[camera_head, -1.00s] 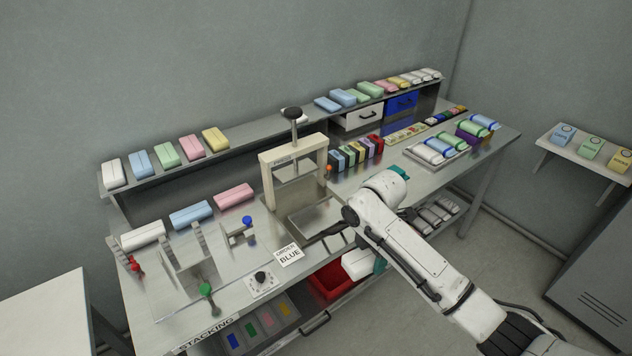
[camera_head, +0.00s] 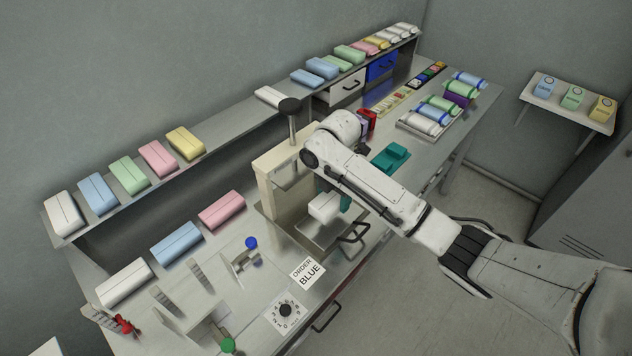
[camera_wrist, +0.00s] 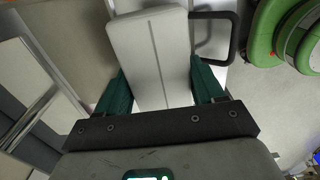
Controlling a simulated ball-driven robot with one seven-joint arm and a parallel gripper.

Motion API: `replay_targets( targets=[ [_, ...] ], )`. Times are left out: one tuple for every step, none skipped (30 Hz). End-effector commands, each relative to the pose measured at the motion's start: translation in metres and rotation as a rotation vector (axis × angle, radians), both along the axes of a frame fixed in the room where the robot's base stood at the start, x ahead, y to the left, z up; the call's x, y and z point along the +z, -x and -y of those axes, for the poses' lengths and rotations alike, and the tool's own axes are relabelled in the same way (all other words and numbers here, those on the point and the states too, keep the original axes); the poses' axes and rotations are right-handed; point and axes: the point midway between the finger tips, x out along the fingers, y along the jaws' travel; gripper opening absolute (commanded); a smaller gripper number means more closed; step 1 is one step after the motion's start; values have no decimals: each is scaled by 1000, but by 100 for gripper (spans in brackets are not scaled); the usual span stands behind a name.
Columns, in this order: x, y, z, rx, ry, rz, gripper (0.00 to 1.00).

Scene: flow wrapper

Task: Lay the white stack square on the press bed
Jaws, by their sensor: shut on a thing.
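My gripper (camera_head: 346,203) has teal fingers, and it is shut on the white stack (camera_head: 324,207). In the wrist view the white stack (camera_wrist: 150,60) lies between the two fingers and shows a lengthwise seam; it runs slightly askew in the picture. In the head view the stack is over the metal press bed (camera_head: 308,236), by the opening of the cream press frame (camera_head: 264,188). I cannot tell whether it touches the bed. My arm hides part of the press's right side.
A dark handle (camera_head: 355,232) stands at the bed's front right. Pink (camera_head: 222,210), blue (camera_head: 177,242) and white (camera_head: 124,283) stacks lie to the left. A tray of rolls (camera_head: 418,126) is at right.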

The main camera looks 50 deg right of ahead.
Motion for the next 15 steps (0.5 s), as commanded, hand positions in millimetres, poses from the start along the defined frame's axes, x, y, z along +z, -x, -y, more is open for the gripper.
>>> replay_targets(
  targets=[
    [0,0,0,0,0,0,39],
    [-1,0,0,0,0,0,39],
    [-2,0,0,0,0,0,39],
    [-2,0,0,0,0,0,39],
    [-3,0,0,0,0,0,39],
    [-5,0,0,-1,0,0,39],
    [-6,0,0,0,0,0,39],
    [-8,0,0,0,0,0,39],
    [-10,0,0,-1,0,0,39],
    [-12,0,0,-1,0,0,39],
    [-14,0,0,-1,0,0,39],
    [-18,0,0,-1,0,-1,39],
    [-20,0,0,-1,0,0,39],
    [-23,0,0,-1,0,0,39],
    [-26,0,0,-1,0,-1,39]
  ],
)
